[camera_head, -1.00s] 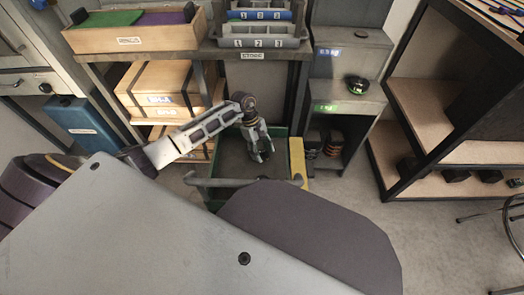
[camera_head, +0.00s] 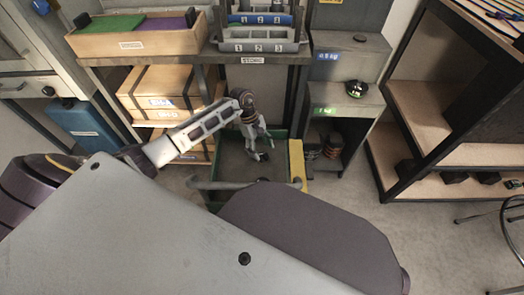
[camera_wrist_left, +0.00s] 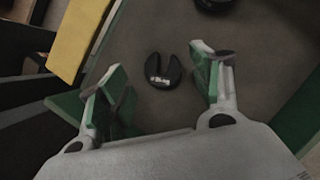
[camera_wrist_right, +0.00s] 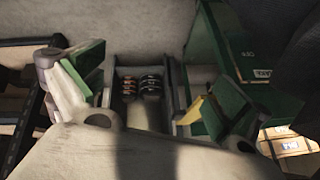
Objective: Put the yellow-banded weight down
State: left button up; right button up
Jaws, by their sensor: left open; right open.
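A dark, horseshoe-shaped slotted weight (camera_wrist_left: 163,71) with a small pale label lies on the grey floor of the green tray in the left wrist view. No yellow band can be made out on it. My left gripper (camera_head: 260,150) hangs over the green tray (camera_head: 213,194) in the head view. Its fingers (camera_wrist_left: 160,80) are open, one on each side of the weight, with gaps showing between.
A yellow strip (camera_head: 298,165) edges the tray's right side. Dark banded weights (camera_wrist_right: 128,86) stand stacked in a cubby right of the tray. A bench (camera_head: 190,57) overhangs behind.

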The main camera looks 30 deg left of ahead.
pick_arm(q)
jog(key=p+v, duration=0.2)
jog(key=v, duration=0.8)
pick_arm(e)
jog(key=shift+g+h, duration=0.5)
jog(key=shift+g, duration=0.1)
jog(key=r, duration=0.1)
jog(key=d+r, duration=0.1)
jog(key=r, duration=0.3)
jog(key=shift+s+d+r, duration=0.15)
jog(key=shift+s+d, duration=0.1)
jog(key=shift+s, duration=0.05)
pick_arm(q)
jog(key=shift+r, duration=0.15)
